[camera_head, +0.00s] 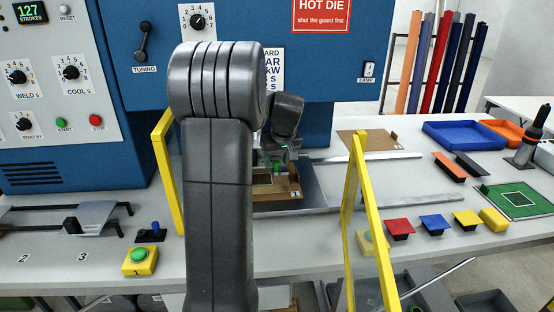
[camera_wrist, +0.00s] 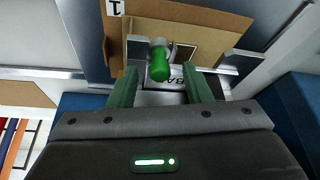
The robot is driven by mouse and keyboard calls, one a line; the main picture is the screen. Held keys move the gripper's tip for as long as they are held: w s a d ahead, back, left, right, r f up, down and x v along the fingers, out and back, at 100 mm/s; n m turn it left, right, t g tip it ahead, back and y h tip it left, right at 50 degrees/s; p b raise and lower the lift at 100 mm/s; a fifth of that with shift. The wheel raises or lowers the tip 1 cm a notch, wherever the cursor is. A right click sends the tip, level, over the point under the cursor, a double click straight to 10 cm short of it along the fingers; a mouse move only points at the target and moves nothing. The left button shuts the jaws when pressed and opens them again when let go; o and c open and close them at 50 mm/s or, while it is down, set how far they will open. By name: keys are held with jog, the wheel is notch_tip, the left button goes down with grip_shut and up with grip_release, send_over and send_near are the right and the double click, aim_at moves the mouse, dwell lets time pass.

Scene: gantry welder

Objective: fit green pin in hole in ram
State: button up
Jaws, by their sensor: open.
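The green pin (camera_wrist: 159,65) shows in the wrist view as a short green cylinder, with a pale grey round part right behind it. My gripper (camera_wrist: 160,72) is open, with one greenish finger on each side of the pin and a visible gap to both. A brown board (camera_wrist: 210,25) with a rectangular opening and a "1" label lies beyond the pin. The board (camera_head: 286,188) also shows in the head view, below my gripper (camera_head: 275,166). I cannot make out the ram or its hole clearly; my arm hides part of the press in the head view.
Yellow guard frames (camera_head: 167,170) stand left and right of my arm (camera_head: 361,215). The blue press cabinet (camera_head: 120,90) rises behind. A yellow box with a green button (camera_head: 139,260) sits front left. Red (camera_head: 399,227), blue (camera_head: 434,222) and yellow (camera_head: 466,218) blocks sit at right.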

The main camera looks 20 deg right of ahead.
jog(key=b+v, duration=0.1)
jog(key=v, duration=1.3)
jog(key=shift+f, duration=0.15)
jog(key=p+x, duration=0.1)
jog(key=x, duration=1.2)
jog(key=shift+w+f, duration=0.1)
jog(key=shift+w, duration=0.15)
jog(key=shift+r+p, duration=0.45)
jog(key=shift+f, duration=0.15)
